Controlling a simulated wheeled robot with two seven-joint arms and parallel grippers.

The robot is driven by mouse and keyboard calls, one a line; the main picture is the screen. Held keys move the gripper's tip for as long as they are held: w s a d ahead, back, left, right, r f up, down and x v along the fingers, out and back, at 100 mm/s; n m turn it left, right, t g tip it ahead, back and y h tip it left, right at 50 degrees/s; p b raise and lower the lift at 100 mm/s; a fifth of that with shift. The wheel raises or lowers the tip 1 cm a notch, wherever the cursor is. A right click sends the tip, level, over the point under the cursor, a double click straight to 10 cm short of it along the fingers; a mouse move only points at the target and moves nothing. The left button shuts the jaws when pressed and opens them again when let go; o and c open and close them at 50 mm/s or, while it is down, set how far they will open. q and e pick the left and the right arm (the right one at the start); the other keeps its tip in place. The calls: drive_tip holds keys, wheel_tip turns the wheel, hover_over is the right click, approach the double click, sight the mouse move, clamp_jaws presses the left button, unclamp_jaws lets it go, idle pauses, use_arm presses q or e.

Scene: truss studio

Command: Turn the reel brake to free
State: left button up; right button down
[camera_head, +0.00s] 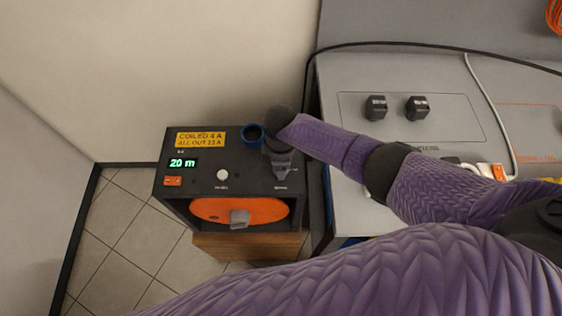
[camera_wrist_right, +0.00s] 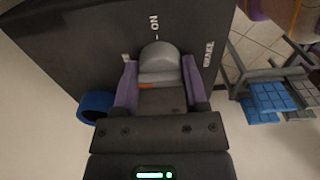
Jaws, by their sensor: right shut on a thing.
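The reel unit is a dark box (camera_head: 240,165) with an orange reel (camera_head: 262,211) in its front opening and a green display reading 20 m. The brake knob (camera_wrist_right: 160,55) is grey with a rounded end, on the dark panel marked ON and BRAKE in the right wrist view. My right gripper (camera_wrist_right: 159,70) has its two purple fingers on either side of this knob, shut on it. My left gripper is not in view.
A blue ring-shaped socket (camera_head: 253,133) sits beside the gripper on the box. A white button (camera_head: 222,174) is on the panel. The grey console (camera_head: 350,150) with two black knobs stands to the right, with cables along its edge. Tiled floor (camera_head: 125,225) lies left.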

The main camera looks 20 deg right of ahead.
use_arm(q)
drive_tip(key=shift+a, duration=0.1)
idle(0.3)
use_arm(e)
drive_tip(key=shift+c, duration=1.7)
unclamp_jaws()
drive_tip(key=shift+o, duration=1.2)
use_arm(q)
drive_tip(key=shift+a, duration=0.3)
use_arm(e)
wheel_tip(320, 180, up, 9)
drive_tip(key=p, duration=0.4)
drive_tip(key=shift+r+p, duration=0.3)
drive_tip(key=shift+r, duration=0.2)
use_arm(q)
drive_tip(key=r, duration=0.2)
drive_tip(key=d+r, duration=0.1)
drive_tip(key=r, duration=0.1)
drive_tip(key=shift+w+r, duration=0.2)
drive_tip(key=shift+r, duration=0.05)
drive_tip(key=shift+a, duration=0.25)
